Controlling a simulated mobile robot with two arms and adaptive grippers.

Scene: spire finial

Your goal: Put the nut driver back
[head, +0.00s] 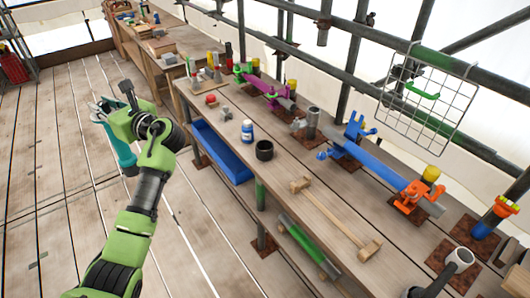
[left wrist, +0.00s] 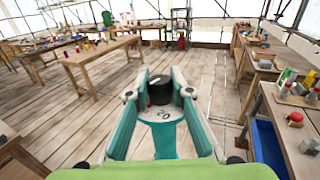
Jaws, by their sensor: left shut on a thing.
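My left gripper (head: 108,118) is out over the wooden floor, left of the long workbench. In the left wrist view its teal fingers (left wrist: 160,95) are closed around a piece with a black round part (left wrist: 160,90) and a pale face marked "20". This held piece appears to be the nut driver. My right gripper does not show. Upright coloured handles (head: 213,60) stand in grey blocks at the bench's far end.
Another bench (left wrist: 100,58) stands ahead. The floor between is clear.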

